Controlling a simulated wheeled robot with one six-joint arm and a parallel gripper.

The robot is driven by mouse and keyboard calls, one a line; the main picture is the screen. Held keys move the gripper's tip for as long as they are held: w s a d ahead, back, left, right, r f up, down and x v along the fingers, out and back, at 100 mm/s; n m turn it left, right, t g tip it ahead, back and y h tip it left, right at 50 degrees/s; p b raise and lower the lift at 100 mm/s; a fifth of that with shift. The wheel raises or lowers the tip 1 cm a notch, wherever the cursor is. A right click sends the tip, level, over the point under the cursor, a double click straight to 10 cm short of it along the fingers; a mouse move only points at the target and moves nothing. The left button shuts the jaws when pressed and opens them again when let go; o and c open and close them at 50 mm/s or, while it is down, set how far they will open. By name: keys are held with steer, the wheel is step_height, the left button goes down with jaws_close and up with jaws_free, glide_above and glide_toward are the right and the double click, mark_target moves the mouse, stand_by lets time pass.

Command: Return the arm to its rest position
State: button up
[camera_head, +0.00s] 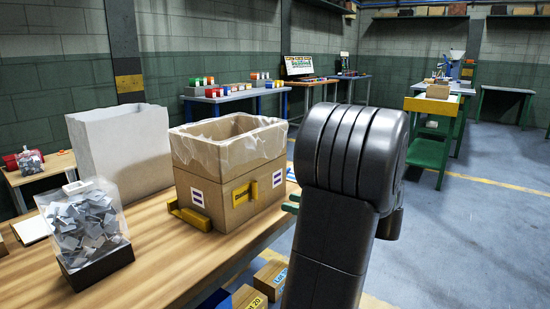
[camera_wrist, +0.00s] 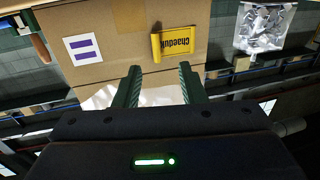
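My arm (camera_head: 335,215) stands bent at the right of the head view, dark grey, its upper joint in front of the aisle. My gripper (camera_wrist: 160,68) shows in the wrist view with two green fingers apart and nothing between them. In the head view the arm hides most of it; only a green bit shows beside the box. A cardboard box (camera_head: 208,157) with a clear liner stands on the wooden table. Its face (camera_wrist: 110,22) with a yellow label lies beyond the fingers in the wrist view, which looks upside down.
On the wooden table (camera_head: 165,262), a clear bag of grey metal parts (camera_head: 85,218) stands at left and a large pale bin (camera_head: 120,150) behind. Smaller boxes (camera_head: 250,297) sit low beside the table. Open floor (camera_head: 480,225) lies to the right, with a green-legged workbench (camera_head: 430,130) beyond.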

mark_target(251, 194)
steer(key=b+x, duration=0.1)
steer(key=x, duration=0.8)
steer(key=shift+w+a, duration=0.2)
steer(key=shift+a, duration=0.15)
steer(key=shift+r, duration=0.1)
steer(key=shift+d, duration=0.1)
